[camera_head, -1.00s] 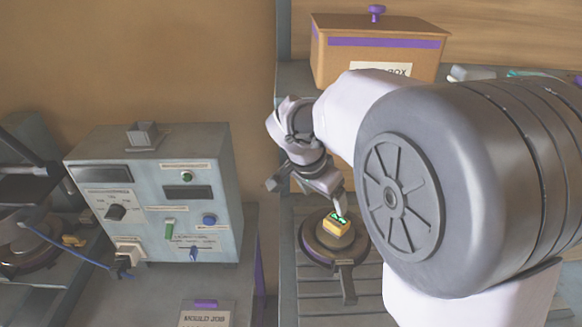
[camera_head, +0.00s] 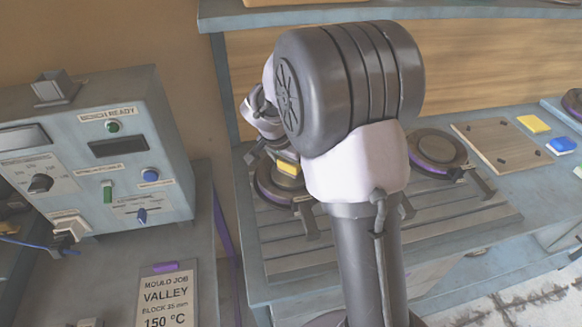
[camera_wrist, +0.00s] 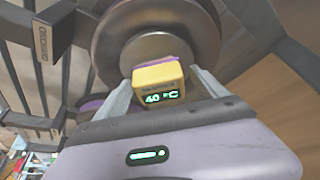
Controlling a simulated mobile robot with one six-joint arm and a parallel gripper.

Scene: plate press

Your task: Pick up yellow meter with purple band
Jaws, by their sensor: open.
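The yellow meter (camera_head: 287,167) sits on a round dark plate (camera_head: 268,190) at the back left of the slatted bench. My gripper (camera_wrist: 162,88) is open, with one finger on each side of the meter. I cannot tell whether the fingers touch it. In the head view my arm hides the gripper and part of the meter.
A grey control box (camera_head: 90,160) stands at the left, with a mould job card (camera_head: 165,295) below it. A second round plate (camera_head: 437,148) is right of my arm. A yellow piece (camera_head: 533,124) and a blue piece (camera_head: 562,145) lie at the far right.

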